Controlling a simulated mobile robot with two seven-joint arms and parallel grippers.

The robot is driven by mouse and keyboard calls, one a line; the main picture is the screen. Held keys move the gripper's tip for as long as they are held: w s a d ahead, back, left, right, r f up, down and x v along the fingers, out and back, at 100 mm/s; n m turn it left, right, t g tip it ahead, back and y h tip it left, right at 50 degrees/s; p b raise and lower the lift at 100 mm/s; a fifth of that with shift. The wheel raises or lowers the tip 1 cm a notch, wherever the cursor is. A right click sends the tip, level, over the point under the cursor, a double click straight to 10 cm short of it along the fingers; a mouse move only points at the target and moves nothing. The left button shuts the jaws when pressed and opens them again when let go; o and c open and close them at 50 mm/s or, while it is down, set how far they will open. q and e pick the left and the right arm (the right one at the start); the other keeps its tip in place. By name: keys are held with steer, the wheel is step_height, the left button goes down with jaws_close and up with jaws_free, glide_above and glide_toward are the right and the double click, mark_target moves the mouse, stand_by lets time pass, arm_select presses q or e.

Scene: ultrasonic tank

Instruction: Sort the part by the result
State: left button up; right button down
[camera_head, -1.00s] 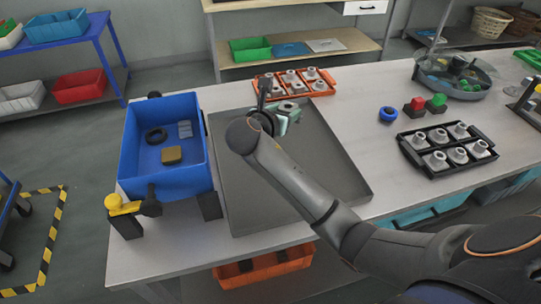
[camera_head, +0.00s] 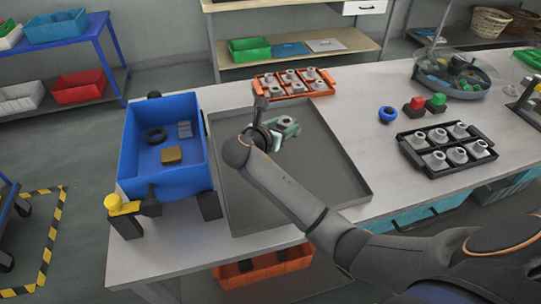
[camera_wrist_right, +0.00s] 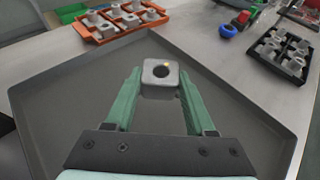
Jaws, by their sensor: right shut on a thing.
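My right gripper (camera_wrist_right: 160,95) is shut on a grey metal part (camera_wrist_right: 160,72) with a round hole in its top. It holds the part above the grey tray (camera_head: 318,185); the part also shows in the head view (camera_head: 286,121). An orange rack (camera_head: 268,94) with several grey parts stands behind the tray. A black rack (camera_head: 424,170) with several similar parts stands to the right. A blue tank (camera_head: 128,150) on the left holds a dark ring, a brown block and a small grey piece. My left gripper is not in view.
A red button (camera_head: 416,104) and a green button (camera_head: 437,101) stand beside a blue ring (camera_head: 387,115). A round clear-covered bowl (camera_head: 462,88) is at the back right. The grey tray is otherwise empty.

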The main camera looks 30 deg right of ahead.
steer(key=shift+c, duration=0.8)
jaws_free()
steer(key=v, duration=1.2)
steer(key=shift+a, duration=0.25)
steer(key=shift+s+r, duration=0.1)
steer(key=shift+r, duration=0.05)
steer(key=shift+s, duration=0.1)
